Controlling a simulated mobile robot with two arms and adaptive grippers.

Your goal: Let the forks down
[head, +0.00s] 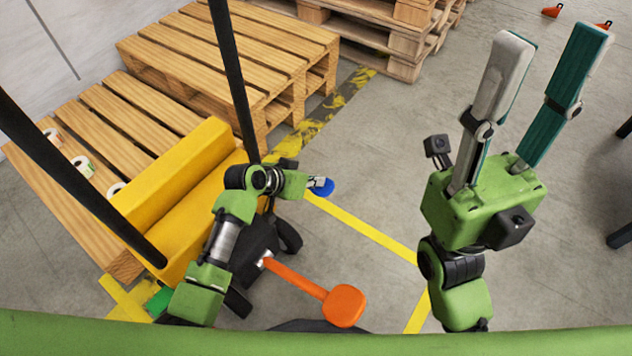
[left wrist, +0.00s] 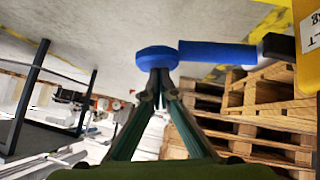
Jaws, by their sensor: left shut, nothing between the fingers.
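The yellow stacker body (head: 185,190) stands at the left against a wooden pallet (head: 110,100); its forks are hidden from view. A blue lever with a rounded end (head: 322,187) sticks out near the stacker; in the left wrist view the blue lever (left wrist: 215,52) runs right to a black end. My left gripper (head: 298,184) is beside the blue end; in the left wrist view its fingers (left wrist: 160,85) are shut and empty, tips at the rounded end. I cannot tell whether they touch. My right gripper (head: 552,45) is open, empty and raised at the right.
An orange pedal-like lever (head: 345,305) reaches out low in front of the stacker. White label rolls (head: 83,166) lie on the pallet. Empty pallets (head: 240,55) stand behind. Black posts (head: 235,80) rise from the stacker. The floor between the yellow line (head: 365,230) and my right arm is clear.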

